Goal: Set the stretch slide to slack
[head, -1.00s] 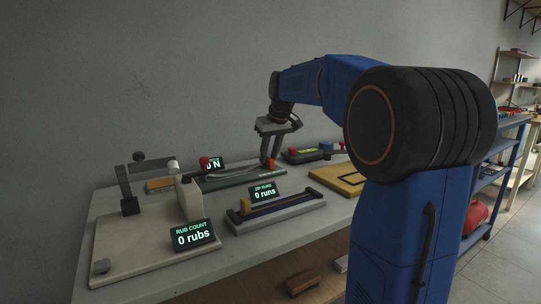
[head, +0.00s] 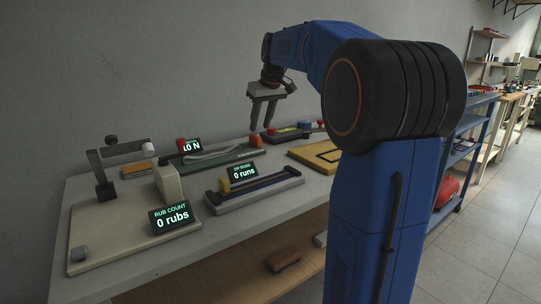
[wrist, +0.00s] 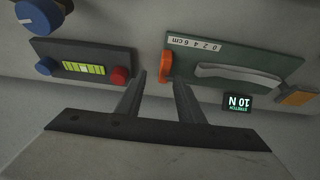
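The stretch slide is a green board (head: 205,161) with a pale band (head: 212,153) along it, near the back of the bench. Its orange-red slider block (head: 256,140) is at the right end in the head view. In the wrist view the block (wrist: 166,65) stands at the left end of the green board (wrist: 235,66), beside the printed cm scale. The display (wrist: 237,102) reads 10 N. My gripper (head: 261,131) is open and empty, raised above the slider end. In the wrist view its fingertips (wrist: 159,80) are apart, with the block just beyond them.
A dark panel (wrist: 75,52) with blue and red knobs lies close beside the slider end. A zip board (head: 255,193) and a rub-count board (head: 115,244) stand in front. A yellow plate (head: 310,153) is to the right.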

